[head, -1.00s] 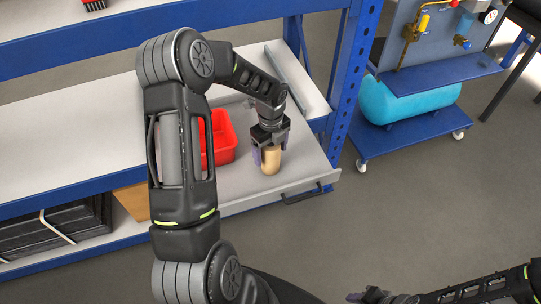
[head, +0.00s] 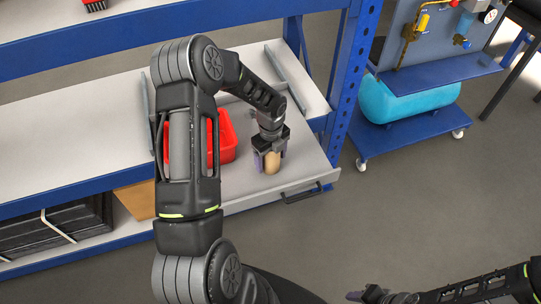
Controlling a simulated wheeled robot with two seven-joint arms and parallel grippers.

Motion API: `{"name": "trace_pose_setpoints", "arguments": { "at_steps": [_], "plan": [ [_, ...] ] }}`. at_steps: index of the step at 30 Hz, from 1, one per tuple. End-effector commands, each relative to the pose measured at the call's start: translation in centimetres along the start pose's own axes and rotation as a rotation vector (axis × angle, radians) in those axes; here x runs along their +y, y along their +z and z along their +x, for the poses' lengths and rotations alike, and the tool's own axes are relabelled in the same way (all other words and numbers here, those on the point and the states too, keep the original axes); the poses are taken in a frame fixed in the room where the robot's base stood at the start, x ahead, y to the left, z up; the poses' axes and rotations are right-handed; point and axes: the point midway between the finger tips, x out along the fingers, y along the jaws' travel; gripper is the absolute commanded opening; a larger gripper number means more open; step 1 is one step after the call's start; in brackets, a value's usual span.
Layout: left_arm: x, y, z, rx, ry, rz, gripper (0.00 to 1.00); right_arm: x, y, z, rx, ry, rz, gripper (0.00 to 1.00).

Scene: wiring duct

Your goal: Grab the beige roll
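The beige roll (head: 272,163) stands upright in the pulled-out grey drawer (head: 240,185), near its right side. My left gripper (head: 270,161) points down over the roll, with its purple-grey fingers on either side of it. The fingers look spread around the roll; I cannot tell whether they press on it. The top of the roll is hidden by the gripper. My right gripper (head: 372,297) is at the bottom edge of the head view, partly cut off, and its opening cannot be made out.
A red bin (head: 228,140) sits in the drawer left of the roll, partly behind my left arm. The drawer has a dark front handle (head: 301,192). A blue rack post (head: 352,75) rises to the right. A blue cart with a turquoise tank (head: 410,100) stands farther right.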

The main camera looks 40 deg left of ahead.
Motion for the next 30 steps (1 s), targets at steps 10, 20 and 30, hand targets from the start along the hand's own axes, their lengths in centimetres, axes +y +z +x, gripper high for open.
{"name": "trace_pose_setpoints", "arguments": {
  "at_steps": [10,20,30],
  "plan": [
    [0.00,0.00,-0.01,0.000,0.000,0.000,0.45,0.00,0.00,0.00,0.000,0.000,0.000,0.36],
    [0.00,0.00,-0.01,0.000,0.000,0.000,0.18,0.00,0.00,0.00,0.000,0.000,0.000,0.36],
    [-0.04,0.04,-0.32,-0.001,-0.001,0.000,0.14,0.01,0.00,0.03,0.000,0.000,0.000,0.36]
  ]
}}
